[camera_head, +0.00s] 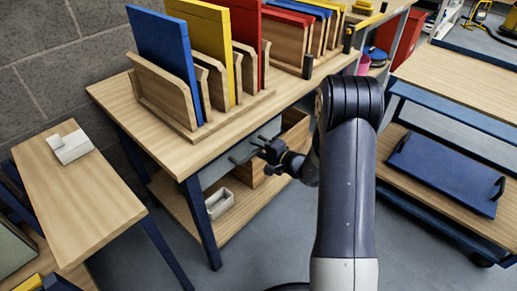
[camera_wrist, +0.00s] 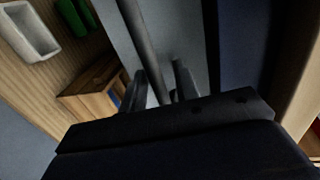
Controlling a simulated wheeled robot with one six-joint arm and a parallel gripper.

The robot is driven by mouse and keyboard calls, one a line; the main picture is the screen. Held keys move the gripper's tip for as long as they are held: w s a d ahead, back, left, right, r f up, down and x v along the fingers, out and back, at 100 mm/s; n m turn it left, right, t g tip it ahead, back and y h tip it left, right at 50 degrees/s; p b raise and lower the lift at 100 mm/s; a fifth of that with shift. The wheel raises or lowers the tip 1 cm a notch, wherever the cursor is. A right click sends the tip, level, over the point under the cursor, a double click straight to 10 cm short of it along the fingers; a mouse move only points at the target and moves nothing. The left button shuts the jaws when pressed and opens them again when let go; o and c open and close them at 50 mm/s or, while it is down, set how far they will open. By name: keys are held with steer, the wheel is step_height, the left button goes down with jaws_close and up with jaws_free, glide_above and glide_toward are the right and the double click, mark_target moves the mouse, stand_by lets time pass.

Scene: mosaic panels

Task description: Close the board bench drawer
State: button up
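The board bench (camera_head: 225,135) has a wooden top and dark blue legs. Its grey drawer front (camera_head: 212,172) shows beneath the top edge, and fills the upper middle of the wrist view (camera_wrist: 180,45). A dark bar handle (camera_head: 240,157) stands out from the front. In the wrist view the handle bar (camera_wrist: 142,40) runs down between my fingers. My gripper (camera_head: 262,147) is at the handle; in the wrist view its two fingertips (camera_wrist: 160,85) are apart, one on each side of the bar. Contact is unclear. How far the drawer is out is hard to tell.
Blue, yellow and red boards stand in wooden racks (camera_head: 165,95) on the bench. A pale tray (camera_head: 219,204) and a wooden box (camera_wrist: 90,85) sit on the lower shelf. A side table (camera_head: 85,200) stands left; a cart with a blue tray (camera_head: 447,175) stands right.

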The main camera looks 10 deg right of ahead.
steer(key=p+v, duration=0.1)
steer(key=v, duration=0.9)
steer(key=shift+s+d, duration=0.25)
steer(key=shift+s, duration=0.05)
steer(key=b+x, duration=0.1)
steer(key=x, duration=0.9)
steer(key=shift+w+a, duration=0.15)
steer(key=shift+a, duration=0.05)
steer(key=shift+d+r+p, duration=0.1)
steer(key=shift+d+p, duration=0.15)
steer(key=shift+p, duration=0.25)
steer(key=shift+f+p+v, duration=0.2)
steer(key=shift+p+v, duration=0.2)
steer(key=shift+v, duration=0.55)
steer(key=shift+f+p+v, duration=0.2)
steer(key=shift+p+v, duration=0.15)
steer(key=shift+v, duration=0.55)
steer(key=shift+f, duration=0.15)
